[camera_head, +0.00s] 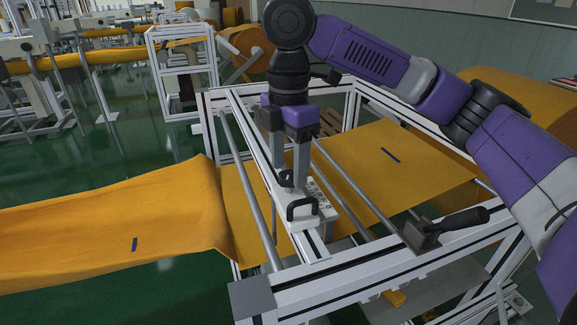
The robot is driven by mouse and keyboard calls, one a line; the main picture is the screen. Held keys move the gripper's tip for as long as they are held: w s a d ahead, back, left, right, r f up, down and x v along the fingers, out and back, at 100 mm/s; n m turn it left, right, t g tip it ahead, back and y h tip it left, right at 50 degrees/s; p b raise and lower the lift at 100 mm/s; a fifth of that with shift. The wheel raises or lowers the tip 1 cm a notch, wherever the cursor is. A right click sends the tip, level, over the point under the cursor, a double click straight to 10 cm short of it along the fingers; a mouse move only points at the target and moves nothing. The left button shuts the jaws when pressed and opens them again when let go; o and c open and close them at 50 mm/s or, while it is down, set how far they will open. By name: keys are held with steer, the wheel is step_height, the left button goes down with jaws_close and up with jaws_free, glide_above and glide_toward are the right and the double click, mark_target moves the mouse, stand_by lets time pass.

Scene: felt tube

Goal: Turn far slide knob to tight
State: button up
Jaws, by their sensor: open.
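A white slide block (305,217) sits on the frame's middle rail and carries a black loop handle (301,208) on its near side. A small dark knob (287,179) shows at the block's far end. My gripper (289,170) points straight down over that far end, with one finger on each side of the knob. The fingers are apart, and I cannot tell whether they touch the knob. They hide part of the knob and rail. Any tight or loose marking is too small to read.
Orange felt (140,215) runs through the aluminium frame (350,262) and over its rollers. A black lever handle (463,221) on a clamp block stands on the right near rail. A white rack (183,75) stands behind. Green floor is open at the left.

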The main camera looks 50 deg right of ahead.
steer(key=shift+f, duration=0.55)
jaws_close()
